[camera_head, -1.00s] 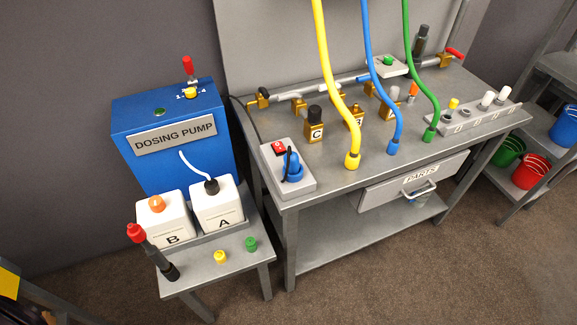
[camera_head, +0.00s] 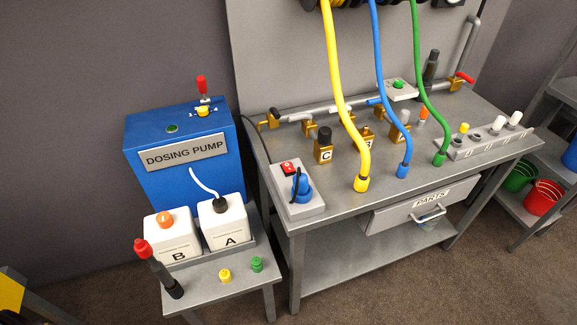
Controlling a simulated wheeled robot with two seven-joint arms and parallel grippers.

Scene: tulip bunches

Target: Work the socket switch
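The socket box (camera_head: 298,196) is a light grey block on the front left corner of the grey workbench. Its red rocker switch (camera_head: 289,168) sits at the back of its top face, with a small white mark on it. A blue plug (camera_head: 302,186) stands in the socket in front of the switch, with a black cable by it. The switch's exact position is too small to tell. Neither of my grippers shows in the view.
The blue dosing pump (camera_head: 180,150) stands left of the workbench (camera_head: 330,216), behind white canisters B (camera_head: 172,238) and A (camera_head: 223,225). Yellow (camera_head: 345,110), blue (camera_head: 384,100) and green (camera_head: 424,100) hoses hang over the bench. Floor in front is clear.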

